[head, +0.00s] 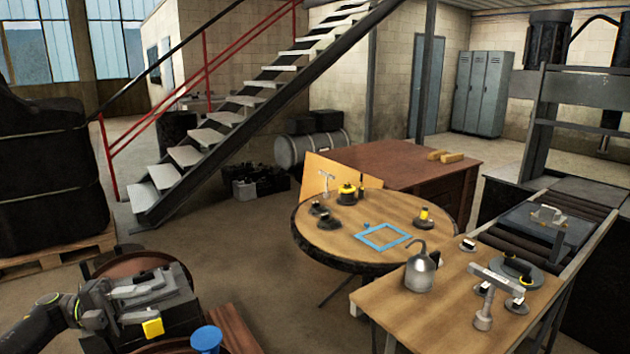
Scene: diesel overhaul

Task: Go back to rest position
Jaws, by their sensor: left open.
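My left gripper (150,291) reaches in from the lower left corner. Its two grey jaws are apart, and I see nothing held between them. It is over or in front of a dark block; I cannot tell whether it touches it. A small yellow piece (152,327) shows just below the jaws, and I cannot tell what it belongs to. My right gripper is not in view.
A round wooden table (345,245) bears a blue frame (383,236) and several small parts. A wooden bench (450,296) at right holds an oil can (420,270) and a T-shaped tool (490,292). A blue round-topped thing (206,339) stands right of my gripper. Floor between is clear.

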